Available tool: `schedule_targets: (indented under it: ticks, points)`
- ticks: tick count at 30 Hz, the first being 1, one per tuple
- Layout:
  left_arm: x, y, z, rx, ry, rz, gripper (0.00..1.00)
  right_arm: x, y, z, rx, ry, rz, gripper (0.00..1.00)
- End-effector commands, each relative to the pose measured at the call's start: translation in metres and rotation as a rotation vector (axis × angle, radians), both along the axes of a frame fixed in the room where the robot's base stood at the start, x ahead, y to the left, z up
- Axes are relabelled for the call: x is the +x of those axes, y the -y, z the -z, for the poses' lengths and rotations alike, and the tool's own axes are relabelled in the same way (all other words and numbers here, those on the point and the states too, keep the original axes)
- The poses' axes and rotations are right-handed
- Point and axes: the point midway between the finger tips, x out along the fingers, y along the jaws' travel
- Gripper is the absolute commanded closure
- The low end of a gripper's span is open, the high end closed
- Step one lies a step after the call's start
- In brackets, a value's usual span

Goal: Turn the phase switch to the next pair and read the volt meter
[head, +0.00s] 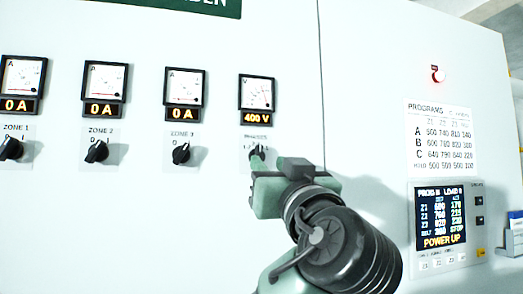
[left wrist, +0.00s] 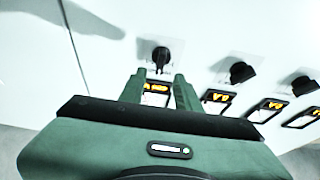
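The phase switch (head: 257,151) is a small black knob on the white panel, below the volt meter (head: 257,92). The meter's orange display reads 400 V. My left gripper (head: 259,163) is at the phase switch and partly covers it and its label. In the left wrist view, the black knob (left wrist: 161,56) lies just beyond and between the two green fingertips of my left gripper (left wrist: 160,76). The fingers are apart, with a gap on each side of the knob. The knob's exact pointer position is too small to tell. My right gripper is not in view.
Three zone knobs, such as the ZONE 3 knob (head: 181,153), sit in a row to the left under ammeters (head: 183,87) reading 0 A. At right are a red lamp (head: 438,74), a programs chart (head: 441,137) and a POWER UP screen (head: 440,215).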

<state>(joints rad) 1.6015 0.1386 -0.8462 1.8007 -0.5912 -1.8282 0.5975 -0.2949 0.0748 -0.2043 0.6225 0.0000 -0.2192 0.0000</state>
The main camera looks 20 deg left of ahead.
Motion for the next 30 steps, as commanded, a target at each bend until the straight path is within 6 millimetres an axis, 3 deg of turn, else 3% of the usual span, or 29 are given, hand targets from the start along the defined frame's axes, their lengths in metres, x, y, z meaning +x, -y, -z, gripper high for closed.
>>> schedule_targets:
  ticks: [1, 7, 20, 24, 30]
  points:
    - [0.008, -0.006, -0.01, 0.0, -0.004, -0.005, 0.67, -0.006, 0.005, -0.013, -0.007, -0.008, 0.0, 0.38]
    - [0.031, -0.021, -0.019, 0.001, -0.003, -0.003, 0.67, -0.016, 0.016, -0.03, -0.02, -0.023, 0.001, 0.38]
    - [0.041, -0.027, -0.02, 0.0, -0.003, 0.001, 0.67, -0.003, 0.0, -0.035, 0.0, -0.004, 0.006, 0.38]
    - [0.041, -0.027, -0.02, 0.0, -0.003, 0.001, 1.0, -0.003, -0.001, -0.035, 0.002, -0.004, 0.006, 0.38]
    - [0.041, -0.027, -0.019, 0.001, -0.003, 0.001, 1.0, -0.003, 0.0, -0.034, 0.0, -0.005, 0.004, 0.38]
